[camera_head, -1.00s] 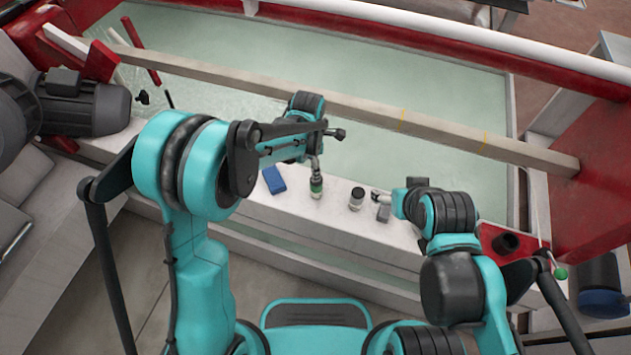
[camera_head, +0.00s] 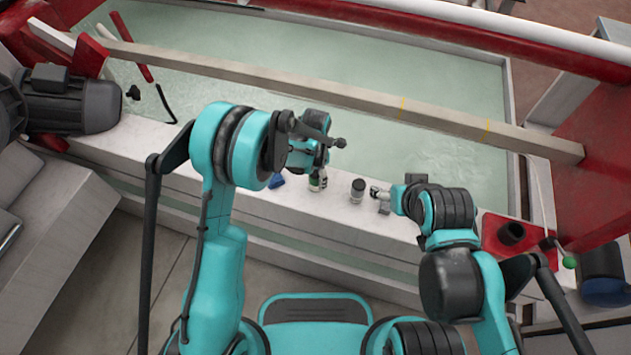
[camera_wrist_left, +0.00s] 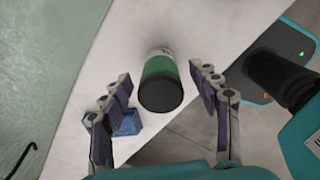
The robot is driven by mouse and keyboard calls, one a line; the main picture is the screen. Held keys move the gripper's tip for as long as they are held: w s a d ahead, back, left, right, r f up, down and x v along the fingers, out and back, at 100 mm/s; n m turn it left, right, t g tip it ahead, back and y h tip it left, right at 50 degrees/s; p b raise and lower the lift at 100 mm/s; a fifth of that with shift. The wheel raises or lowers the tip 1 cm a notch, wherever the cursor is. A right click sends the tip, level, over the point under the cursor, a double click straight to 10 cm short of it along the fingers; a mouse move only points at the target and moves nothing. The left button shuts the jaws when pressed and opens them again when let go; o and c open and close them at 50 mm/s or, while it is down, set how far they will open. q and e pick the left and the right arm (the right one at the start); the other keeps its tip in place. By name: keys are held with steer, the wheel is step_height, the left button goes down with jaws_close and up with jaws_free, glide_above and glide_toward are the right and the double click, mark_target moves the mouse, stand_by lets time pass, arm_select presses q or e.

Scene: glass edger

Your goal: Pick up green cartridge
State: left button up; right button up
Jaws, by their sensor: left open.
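The green cartridge (camera_head: 315,184) stands on the white ledge, partly hidden by my left gripper in the head view. In the left wrist view the green cartridge (camera_wrist_left: 160,75) shows a green body, a dark end towards the camera and a pale far end. My left gripper (camera_wrist_left: 160,72) is open, with one finger on each side of the cartridge and gaps visible on both sides. In the head view my left gripper (camera_head: 320,172) is right at the cartridge. My right gripper (camera_head: 380,193) is over the ledge further right; its jaw state is unclear.
A dark-topped pale cartridge (camera_head: 357,190) stands between the green cartridge and my right gripper. A blue block (camera_head: 277,181) lies left of the green one; it also shows by a left finger (camera_wrist_left: 127,122). A long beam (camera_head: 340,95) crosses behind the ledge.

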arm_select(q)
steer(key=shift+r, duration=0.1)
steer(key=c, duration=1.4)
